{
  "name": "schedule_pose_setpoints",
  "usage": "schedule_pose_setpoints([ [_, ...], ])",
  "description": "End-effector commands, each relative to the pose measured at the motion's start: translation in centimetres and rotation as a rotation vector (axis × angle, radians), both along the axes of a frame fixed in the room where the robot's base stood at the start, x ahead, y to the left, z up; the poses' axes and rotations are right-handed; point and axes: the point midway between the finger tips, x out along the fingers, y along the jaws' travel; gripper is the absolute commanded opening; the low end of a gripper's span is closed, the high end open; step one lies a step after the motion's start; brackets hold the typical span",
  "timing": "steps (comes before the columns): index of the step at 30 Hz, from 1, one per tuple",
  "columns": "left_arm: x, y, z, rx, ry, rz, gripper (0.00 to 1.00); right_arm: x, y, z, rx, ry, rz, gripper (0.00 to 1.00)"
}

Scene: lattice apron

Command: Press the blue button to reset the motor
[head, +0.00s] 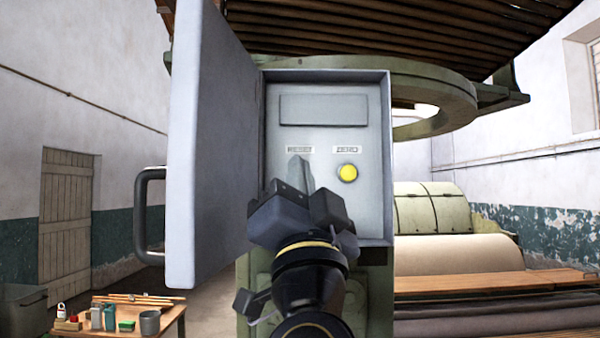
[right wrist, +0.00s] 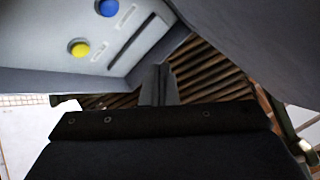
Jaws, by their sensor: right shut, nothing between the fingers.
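A grey control box (head: 330,225) holds a panel with a yellow button (head: 347,173) under a label reading ZERO. A second label, RESET (head: 299,150), is to its left. My right gripper (head: 300,172) is shut and empty, just below the RESET label in the head view, and hides what lies behind it there. In the right wrist view the blue button (right wrist: 108,7) shows at the top edge, near the yellow button (right wrist: 78,48). My right gripper's fingers (right wrist: 158,84) are together there, appearing apart from the blue button. My left gripper is not in view.
The box's door (head: 215,140) stands open on the left, with a black handle (head: 150,215). A low wooden table (head: 170,325) with small items is at the lower left. A machine with a roller (head: 455,255) is on the right, and a slatted frame (head: 380,30) hangs above.

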Motion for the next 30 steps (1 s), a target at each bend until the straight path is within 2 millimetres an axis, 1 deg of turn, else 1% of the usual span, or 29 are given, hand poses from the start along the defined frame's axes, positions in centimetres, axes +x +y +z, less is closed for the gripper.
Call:
schedule_pose_setpoints([
  [5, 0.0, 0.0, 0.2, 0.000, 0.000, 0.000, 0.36, 0.8, 0.0, 0.0, -0.001, 0.001, -0.002, 0.00],
  [8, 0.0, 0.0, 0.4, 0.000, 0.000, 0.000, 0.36, 1.9, 0.0, 0.0, -0.003, 0.002, -0.002, 0.00],
  [18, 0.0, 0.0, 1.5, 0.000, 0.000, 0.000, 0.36, 6.7, 0.0, 0.0, -0.003, 0.002, -0.003, 0.00],
  [21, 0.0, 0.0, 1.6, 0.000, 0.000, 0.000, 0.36, 7.6, 0.0, 0.0, -0.001, 0.001, -0.002, 0.00],
  [25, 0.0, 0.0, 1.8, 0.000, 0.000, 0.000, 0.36, 8.5, 0.0, 0.0, -0.002, 0.001, 0.000, 0.00],
  [30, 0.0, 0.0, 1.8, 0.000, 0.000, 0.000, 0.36, 8.8, 0.0, 0.0, -0.002, 0.000, 0.000, 0.00],
])
